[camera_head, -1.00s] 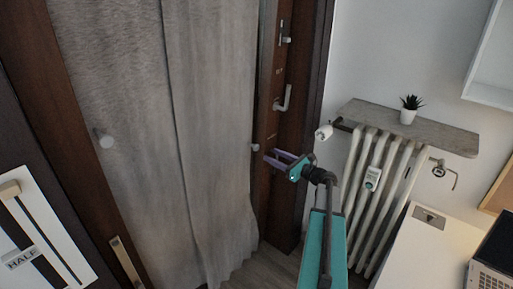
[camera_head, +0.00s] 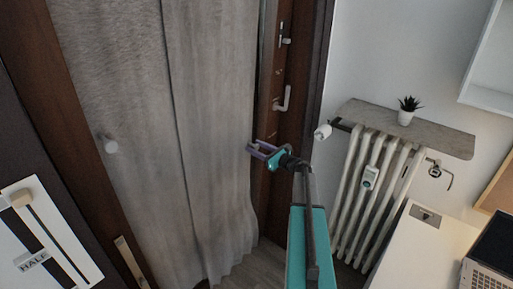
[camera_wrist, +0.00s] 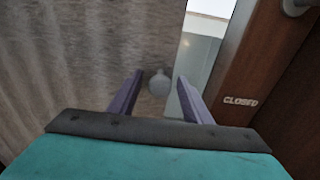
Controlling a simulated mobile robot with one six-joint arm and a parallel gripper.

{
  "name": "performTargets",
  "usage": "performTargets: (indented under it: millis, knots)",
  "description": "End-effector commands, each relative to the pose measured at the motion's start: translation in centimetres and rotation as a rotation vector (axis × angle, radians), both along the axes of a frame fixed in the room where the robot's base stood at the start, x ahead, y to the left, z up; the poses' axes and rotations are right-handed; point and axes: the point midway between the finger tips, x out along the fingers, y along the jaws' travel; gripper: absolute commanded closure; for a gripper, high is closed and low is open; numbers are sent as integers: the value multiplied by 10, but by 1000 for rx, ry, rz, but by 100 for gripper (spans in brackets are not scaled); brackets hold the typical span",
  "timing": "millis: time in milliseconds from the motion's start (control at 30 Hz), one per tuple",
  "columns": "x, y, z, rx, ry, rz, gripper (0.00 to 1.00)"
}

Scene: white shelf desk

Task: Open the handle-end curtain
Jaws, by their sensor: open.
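The handle-end curtain (camera_head: 212,120) is a grey panel hanging shut beside the door handle (camera_head: 284,98). Its grey round knob (camera_wrist: 158,83) sits near the right edge in the wrist view; in the head view my gripper hides it. My gripper (camera_head: 249,147) is at that edge, fingers pointing left. In the wrist view my gripper (camera_wrist: 160,77) is open, with a purple finger on each side of the knob and gaps on both sides. I cannot tell how deep the knob lies between them.
A second curtain panel (camera_head: 115,70) with its own knob (camera_head: 111,146) hangs at left. The brown door frame (camera_head: 312,60) is right of my gripper. A radiator (camera_head: 365,195) under a shelf (camera_head: 440,134) with a plant (camera_head: 407,112) stands farther right.

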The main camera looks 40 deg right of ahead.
Motion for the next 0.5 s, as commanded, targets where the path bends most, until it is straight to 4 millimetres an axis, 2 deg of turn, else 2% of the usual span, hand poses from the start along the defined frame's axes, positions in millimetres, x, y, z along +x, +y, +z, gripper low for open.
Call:
performTargets:
  millis: [167, 433, 500]
  knots:
    - [0, 0, 0, 0, 0, 0, 55]
    - [0, 0, 0, 0, 0, 0, 99]
    - [0, 0, 0, 0, 0, 0, 100]
